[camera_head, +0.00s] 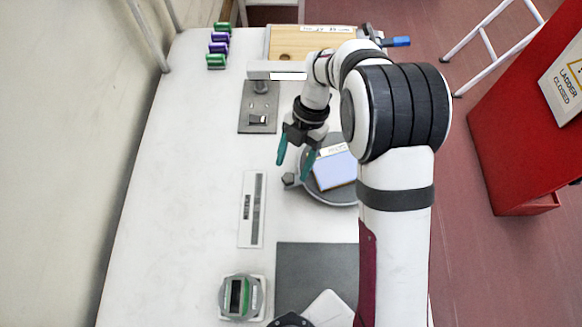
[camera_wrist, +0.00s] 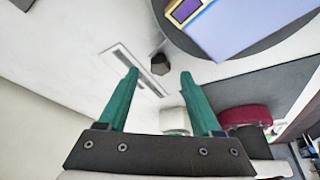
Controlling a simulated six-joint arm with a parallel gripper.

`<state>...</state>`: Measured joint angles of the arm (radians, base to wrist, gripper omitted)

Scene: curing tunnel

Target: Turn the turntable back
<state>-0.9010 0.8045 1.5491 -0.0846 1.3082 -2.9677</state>
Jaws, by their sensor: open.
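The turntable (camera_head: 332,198) is a dark grey disc on the white table, partly hidden behind my arm. A flat pale-blue block (camera_head: 334,170) lies on it. A dark knob (camera_head: 290,181) sticks out at the disc's left edge. My gripper (camera_head: 293,161) has teal fingers, open and empty, pointing down near the knob. In the wrist view, the knob (camera_wrist: 160,65) shows just beyond the gap between the fingertips (camera_wrist: 159,76), apart from both in the picture. The turntable (camera_wrist: 183,38) and block (camera_wrist: 245,25) are at the upper right there.
A grey plate with a switch (camera_head: 258,118) and a white slotted strip (camera_head: 252,210) lie to the left. A round green-faced device (camera_head: 241,297) and a dark mat (camera_head: 312,268) are in front. A wooden board (camera_head: 290,45) is behind.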

